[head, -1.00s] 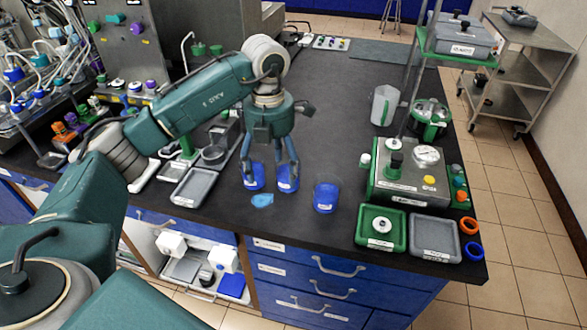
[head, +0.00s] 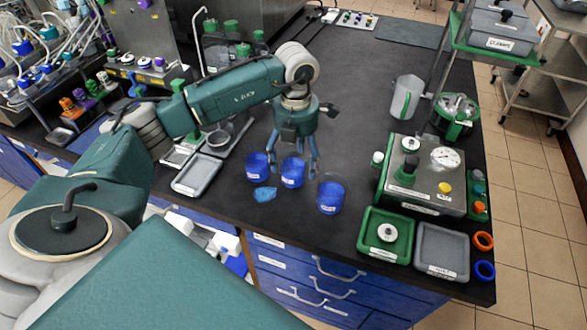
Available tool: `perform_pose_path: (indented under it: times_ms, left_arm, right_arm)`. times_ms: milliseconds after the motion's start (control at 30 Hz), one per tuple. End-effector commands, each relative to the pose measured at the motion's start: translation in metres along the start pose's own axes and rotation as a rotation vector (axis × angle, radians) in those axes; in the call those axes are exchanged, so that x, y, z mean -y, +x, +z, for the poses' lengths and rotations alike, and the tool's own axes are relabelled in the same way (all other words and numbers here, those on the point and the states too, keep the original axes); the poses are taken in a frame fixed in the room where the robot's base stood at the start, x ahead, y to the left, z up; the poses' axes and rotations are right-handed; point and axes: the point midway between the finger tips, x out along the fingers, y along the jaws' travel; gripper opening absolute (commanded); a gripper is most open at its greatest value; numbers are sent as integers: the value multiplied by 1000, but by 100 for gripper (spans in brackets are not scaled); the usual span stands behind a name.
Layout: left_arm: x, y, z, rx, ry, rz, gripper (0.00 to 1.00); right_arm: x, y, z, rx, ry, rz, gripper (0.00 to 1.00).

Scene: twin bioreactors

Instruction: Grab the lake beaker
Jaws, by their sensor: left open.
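Three blue beakers stand upright in a row on the dark bench: a left one (head: 257,166), a middle one (head: 292,174) and a right one (head: 331,196). Their white labels are too small to read, so I cannot tell which is the lake beaker. My left gripper (head: 293,165) points down over the middle beaker, open, with one finger on each side of it. Its left finger reaches into the gap by the left beaker. I cannot tell whether the fingers touch the glass. My right gripper is not in view.
A flat light-blue patch (head: 265,194) lies in front of the beakers. A grey tray (head: 197,175) is to the left. A green tray (head: 372,246), a grey tray (head: 428,268) and a metal device (head: 437,173) are to the right. A clear pitcher (head: 405,98) stands behind.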

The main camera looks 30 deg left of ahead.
Motion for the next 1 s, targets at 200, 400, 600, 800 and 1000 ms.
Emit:
perform_pose_path:
  times_ms: [200,400,600,800,1000]
  left_arm:
    - [-4,31,-2,-4,0,-2,75]
    - [-4,43,-2,0,-1,-1,75]
    - [-4,43,-2,0,-1,-1,65]
    - [-4,42,-2,0,0,-1,25]
    - [-4,42,-2,1,-1,-1,25]
  right_arm:
    - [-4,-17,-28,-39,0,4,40]
    - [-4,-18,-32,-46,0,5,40]
    - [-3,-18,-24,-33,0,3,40]
    - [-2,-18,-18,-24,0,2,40]
    - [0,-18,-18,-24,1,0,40]
